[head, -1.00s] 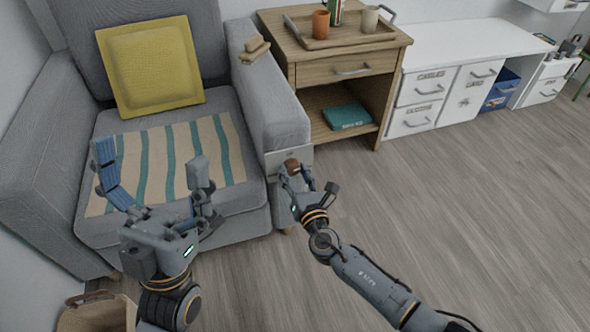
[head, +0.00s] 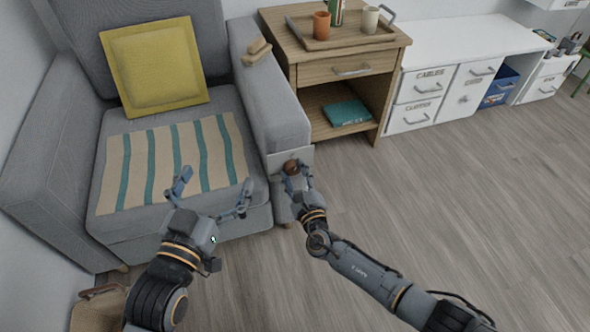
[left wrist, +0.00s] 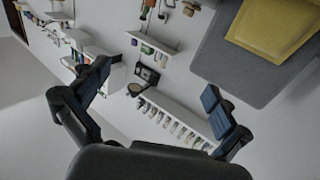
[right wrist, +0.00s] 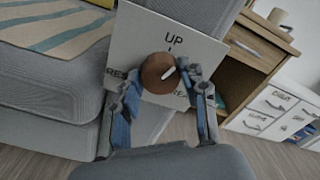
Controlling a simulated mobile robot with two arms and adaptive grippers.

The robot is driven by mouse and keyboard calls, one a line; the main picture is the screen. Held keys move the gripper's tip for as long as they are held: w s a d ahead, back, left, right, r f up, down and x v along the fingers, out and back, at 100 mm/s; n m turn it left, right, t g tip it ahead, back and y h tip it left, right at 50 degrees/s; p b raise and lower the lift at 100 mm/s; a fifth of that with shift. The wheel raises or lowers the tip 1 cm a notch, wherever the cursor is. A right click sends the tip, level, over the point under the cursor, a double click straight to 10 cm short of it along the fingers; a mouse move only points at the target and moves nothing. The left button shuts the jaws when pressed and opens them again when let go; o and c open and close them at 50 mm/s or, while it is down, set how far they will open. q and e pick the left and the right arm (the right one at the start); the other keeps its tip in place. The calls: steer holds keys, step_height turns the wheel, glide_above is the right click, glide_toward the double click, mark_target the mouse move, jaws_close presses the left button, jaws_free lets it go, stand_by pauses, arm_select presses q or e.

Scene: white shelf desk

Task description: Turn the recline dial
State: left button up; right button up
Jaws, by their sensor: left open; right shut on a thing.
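The recline dial (right wrist: 155,78) is a round brown knob with a white pointer mark, on a light plate (right wrist: 138,38) at the front of the armchair's arm. "UP" is printed above it; the lower labels are partly hidden. The pointer slants to the upper right in the right wrist view. In the head view the dial (head: 291,166) shows small at the right gripper's tips. My right gripper (right wrist: 160,82) is shut on the dial, one finger on each side. My left gripper (head: 211,191) is open and empty, in front of the seat.
The grey armchair (head: 283,112) holds a yellow cushion (head: 154,66) and a striped cloth (head: 160,160). A wooden side table (head: 335,72) with a tray stands right of it. A basket (head: 97,308) is at the lower left. The floor at right is clear.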

steer(key=n+p, duration=0.1)
steer(key=n, duration=0.2)
steer(key=shift+n, duration=0.4)
arm_select(q)
steer(key=s+a+f+g+y, duration=0.1)
steer(key=s+a+f+g, duration=0.1)
steer(key=f+g, duration=0.3)
steer(key=shift+s+f+y+p, duration=0.35)
steer(key=shift+s+f, duration=0.15)
steer(key=shift+f, duration=1.25)
arm_select(e)
steer(key=shift+f+n, duration=0.1)
steer(key=shift+n, duration=0.2)
steer(key=o, duration=1.1)
steer(key=shift+o, duration=0.2)
steer(key=shift+s, duration=0.1)
steer(key=v, duration=1.1)
steer(key=shift+s+d, duration=0.2)
steer(key=shift+s, duration=0.15)
